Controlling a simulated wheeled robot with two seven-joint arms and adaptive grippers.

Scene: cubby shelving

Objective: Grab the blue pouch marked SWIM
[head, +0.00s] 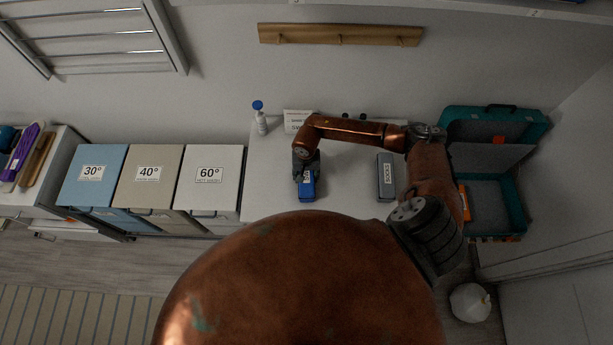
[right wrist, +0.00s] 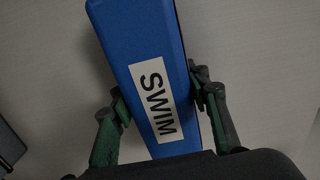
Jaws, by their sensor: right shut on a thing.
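The blue pouch marked SWIM (head: 307,188) is on the white counter in the head view, under my right gripper (head: 306,174). It also fills the middle of the right wrist view (right wrist: 140,50), with its white SWIM label facing the camera. My right gripper (right wrist: 160,108) has one finger on each side of the pouch and is shut on it. I cannot tell whether the pouch rests on the counter or is slightly raised. My left gripper is not in view.
A grey pouch marked SOCKS (head: 385,178) lies to the right on the counter (head: 345,190). A spray bottle (head: 260,122) and a small sign (head: 297,120) stand at the back. An open teal suitcase (head: 512,200) is at the right; labelled bins (head: 208,185) are at the left.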

